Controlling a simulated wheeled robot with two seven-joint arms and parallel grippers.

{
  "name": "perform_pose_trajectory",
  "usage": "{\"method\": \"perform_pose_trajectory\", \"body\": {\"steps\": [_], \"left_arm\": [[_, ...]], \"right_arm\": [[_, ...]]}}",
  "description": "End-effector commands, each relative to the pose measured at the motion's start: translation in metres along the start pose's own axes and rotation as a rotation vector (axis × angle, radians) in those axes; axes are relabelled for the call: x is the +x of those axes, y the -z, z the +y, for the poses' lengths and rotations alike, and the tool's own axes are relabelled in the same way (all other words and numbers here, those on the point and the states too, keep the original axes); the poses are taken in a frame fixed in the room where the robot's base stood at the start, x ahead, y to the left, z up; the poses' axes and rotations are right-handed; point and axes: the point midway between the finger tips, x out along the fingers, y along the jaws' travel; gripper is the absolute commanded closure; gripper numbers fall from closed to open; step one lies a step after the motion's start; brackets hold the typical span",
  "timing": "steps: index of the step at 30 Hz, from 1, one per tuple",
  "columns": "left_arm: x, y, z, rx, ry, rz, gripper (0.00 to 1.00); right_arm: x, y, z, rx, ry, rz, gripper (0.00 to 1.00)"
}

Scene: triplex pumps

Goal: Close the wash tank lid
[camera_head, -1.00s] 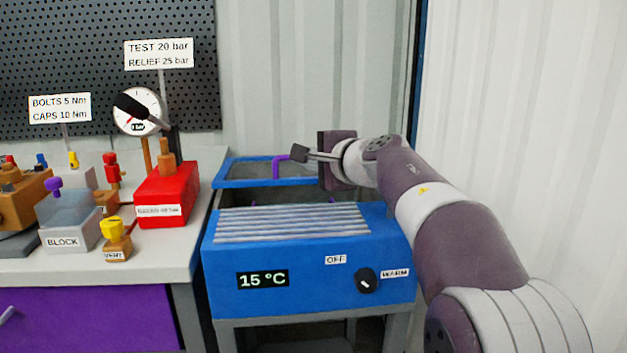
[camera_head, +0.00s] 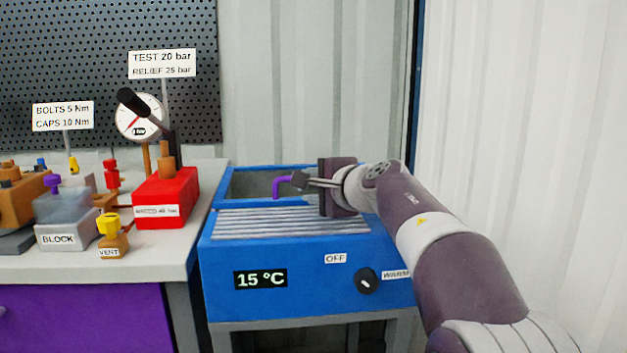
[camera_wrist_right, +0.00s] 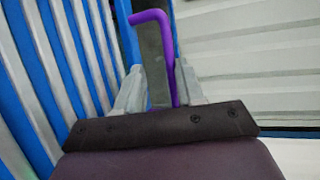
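The blue wash tank (camera_head: 305,255) stands right of the bench. At its back is a blue-framed lid (camera_head: 236,172) with a grey middle, which looks level with the tank top; whether it is fully seated I cannot tell. A bent purple handle (camera_head: 280,188) rises from it, also in the right wrist view (camera_wrist_right: 169,50). My right gripper (camera_head: 298,181) is at the handle. In the right wrist view its fingers (camera_wrist_right: 160,92) stand apart around the purple bar, which lies close to the right finger. Contact is unclear. My left gripper is not in view.
Silver slats (camera_head: 290,221) cover the tank's near top. Its front has a 15 °C display (camera_head: 260,279) and a black knob (camera_head: 367,281). Left is a bench (camera_head: 60,268) with a red test unit (camera_head: 165,200) and gauge. A corrugated wall (camera_head: 310,80) stands close behind.

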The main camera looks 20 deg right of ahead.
Motion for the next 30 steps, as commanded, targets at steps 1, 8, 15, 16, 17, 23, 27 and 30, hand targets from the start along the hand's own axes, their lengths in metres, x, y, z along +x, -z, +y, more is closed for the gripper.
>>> {"method": "perform_pose_trajectory", "body": {"steps": [1, 8, 15, 16, 17, 23, 27, 30], "left_arm": [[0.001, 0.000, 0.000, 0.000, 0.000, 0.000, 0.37], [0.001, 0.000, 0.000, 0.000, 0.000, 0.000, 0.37], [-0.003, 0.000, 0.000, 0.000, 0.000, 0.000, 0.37], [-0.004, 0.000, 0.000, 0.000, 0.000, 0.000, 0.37], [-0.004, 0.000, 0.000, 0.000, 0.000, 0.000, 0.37], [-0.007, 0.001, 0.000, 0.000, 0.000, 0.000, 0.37], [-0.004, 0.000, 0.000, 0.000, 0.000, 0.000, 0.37], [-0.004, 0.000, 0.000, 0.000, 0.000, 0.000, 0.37]], "right_arm": [[0.003, 0.002, 0.008, 0.002, -0.015, 0.001, 0.62], [0.000, 0.002, 0.006, 0.003, -0.013, 0.001, 0.62], [-0.043, 0.001, 0.002, 0.001, -0.005, 0.004, 0.62], [-0.052, 0.001, 0.001, 0.001, -0.003, 0.005, 0.62], [-0.060, 0.001, 0.001, 0.001, -0.002, 0.005, 0.62], [-0.108, 0.000, 0.001, -0.001, 0.001, 0.005, 0.62], [-0.125, -0.001, 0.001, -0.002, 0.001, 0.003, 0.62], [-0.129, -0.001, 0.001, -0.002, 0.001, 0.003, 0.62]]}}
